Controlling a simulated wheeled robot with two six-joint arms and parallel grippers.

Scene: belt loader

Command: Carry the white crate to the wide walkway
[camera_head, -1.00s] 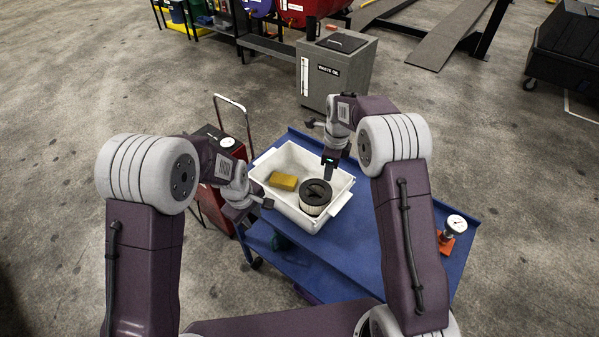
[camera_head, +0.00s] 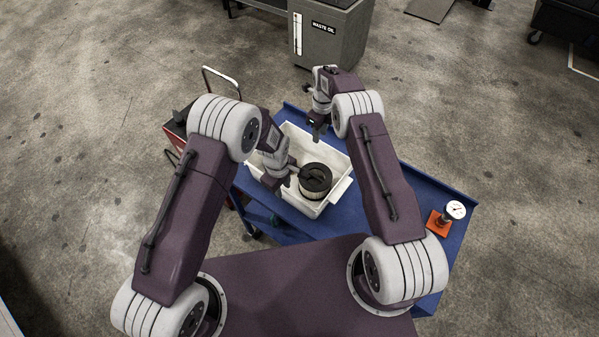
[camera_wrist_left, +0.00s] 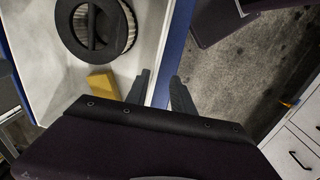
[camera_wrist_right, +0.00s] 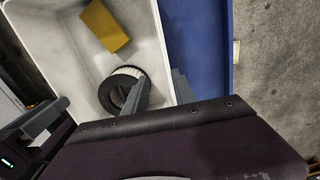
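The white crate (camera_head: 299,141) stands on the blue cart (camera_head: 400,238). It holds a round black-and-white filter (camera_head: 314,178) and a yellow block (camera_wrist_left: 103,84), which is hidden in the head view. My left gripper (camera_head: 284,181) is over the crate's near-left side; in the left wrist view its open fingers (camera_wrist_left: 161,90) lie either side of the crate's edge as seen from above. My right gripper (camera_head: 317,130) is at the crate's far side; in the right wrist view its open fingers (camera_wrist_right: 160,90) appear either side of a crate wall. I cannot tell whether either touches it.
An orange-based gauge (camera_head: 447,214) stands on the cart's right end. A red-and-black wheeled unit with a handle (camera_head: 178,132) is close to the cart's left. A grey waste oil bin (camera_head: 328,38) stands behind. Open concrete floor (camera_head: 90,120) lies left and right.

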